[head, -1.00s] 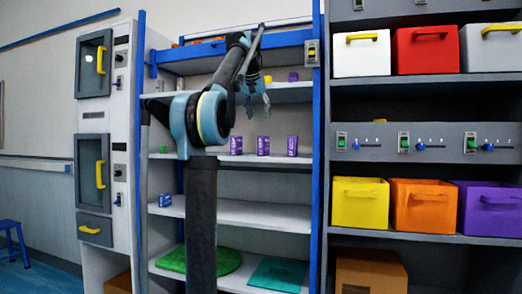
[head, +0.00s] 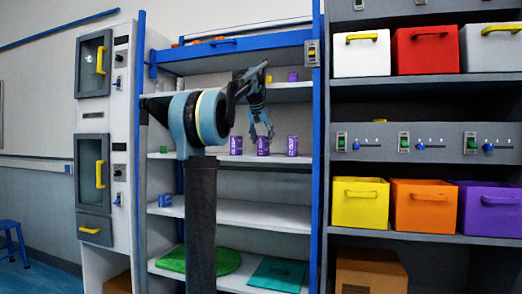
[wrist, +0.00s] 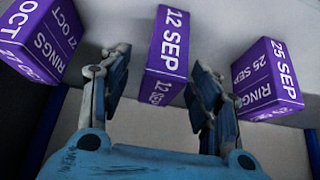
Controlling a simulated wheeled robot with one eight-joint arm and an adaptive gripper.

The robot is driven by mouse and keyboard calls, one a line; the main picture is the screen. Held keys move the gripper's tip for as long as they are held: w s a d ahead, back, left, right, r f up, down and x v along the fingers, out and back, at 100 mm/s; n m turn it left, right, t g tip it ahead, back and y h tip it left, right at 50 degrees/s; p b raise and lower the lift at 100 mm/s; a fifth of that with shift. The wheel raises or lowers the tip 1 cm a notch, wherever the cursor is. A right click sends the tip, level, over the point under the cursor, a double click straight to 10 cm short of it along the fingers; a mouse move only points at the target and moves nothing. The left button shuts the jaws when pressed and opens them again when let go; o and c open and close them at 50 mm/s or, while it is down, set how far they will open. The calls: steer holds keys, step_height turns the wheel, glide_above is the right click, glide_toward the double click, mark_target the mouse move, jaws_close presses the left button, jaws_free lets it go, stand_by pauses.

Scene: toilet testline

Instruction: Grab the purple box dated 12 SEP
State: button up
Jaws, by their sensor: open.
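The purple box dated 12 SEP (wrist: 167,42) is in the middle of the wrist view, between my gripper's fingers and beyond them. It is the middle one of three purple boxes (head: 263,148) on a shelf in the head view. My gripper (head: 262,135) is open and empty, pointing down at this box. In the wrist view my gripper (wrist: 158,62) has one finger on each side of the box, and I see no clear contact. A purple box dated 27 OCT (wrist: 42,38) is at the left, and one dated 25 SEP (wrist: 267,80) at the right.
The white shelf (head: 215,157) has gaps between the boxes. Another shelf edge (head: 290,92) runs above, with small yellow and purple items on it. Blue posts (head: 317,200) frame the unit. Coloured bins (head: 360,205) stand at the right.

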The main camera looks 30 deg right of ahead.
mark_target(263, 144)
steer(key=x, duration=0.4)
steer(key=shift+a, duration=0.15)
steer(key=c, duration=1.3)
steer(key=shift+o, duration=0.2)
